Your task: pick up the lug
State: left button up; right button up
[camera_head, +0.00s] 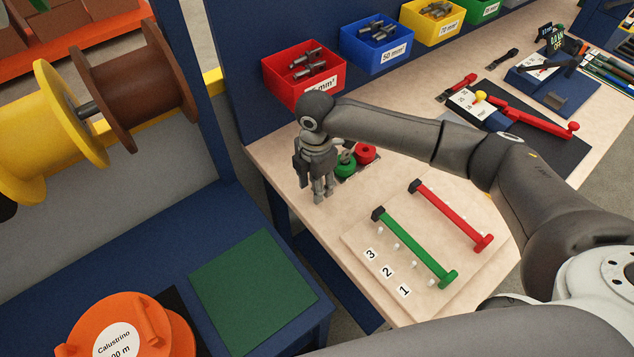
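Grey metal lugs lie in the open bins at the back of the bench. Several are in the red bin (318,92), several in the blue bin (365,61) marked 50 mm², and more in the yellow bin (424,33). My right gripper (322,196) points down over the left part of the bench, in front of the red bin and apart from it. Its fingertips look close together, but the gap between them is unclear. No lug shows between them. My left gripper is not in view.
Green and red round pieces (366,154) sit just right of the gripper. A board with green (413,249) and red (450,215) bars and numbers 1 to 3 lies in front. Tools lie farther right. Cable spools (133,88) and an orange reel (122,331) are at left.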

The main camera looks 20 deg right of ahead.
jog(key=shift+f, duration=1.2)
jog(key=shift+c, duration=0.8)
jog(key=c, duration=0.5)
grip_shut()
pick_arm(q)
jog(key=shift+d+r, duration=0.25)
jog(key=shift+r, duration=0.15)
